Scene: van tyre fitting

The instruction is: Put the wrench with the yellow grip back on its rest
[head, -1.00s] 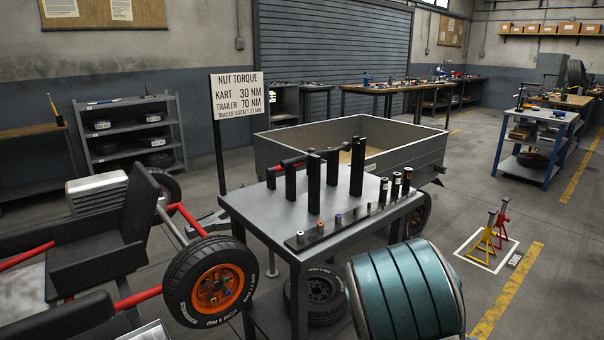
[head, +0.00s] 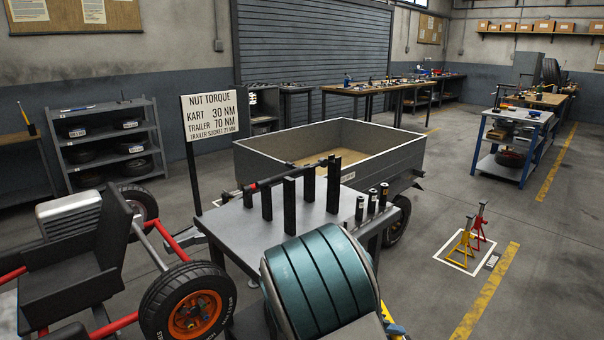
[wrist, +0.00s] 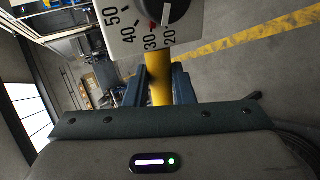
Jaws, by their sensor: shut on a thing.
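My gripper (wrist: 158,88) is shut on the yellow grip of the wrench (wrist: 159,74) in the wrist view. The wrench's dial head has a scale of 20 to 50, with a red mark near 30. In the head view, a bit of the yellow grip (head: 385,312) and a blue finger (head: 397,329) show at the bottom, beside my teal arm, right of the bench. Several black rest posts (head: 290,200) stand on the grey bench (head: 238,232). A red-banded wrench (head: 266,182) lies across the back ones; the taller front ones look bare.
Black sockets (head: 372,200) stand at the bench's right edge. My arm hides the bench's front. The kart wheel (head: 190,312) is at left, the trailer (head: 385,165) behind. Yellow and red axle stands (head: 468,238) are on the right, with open floor between.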

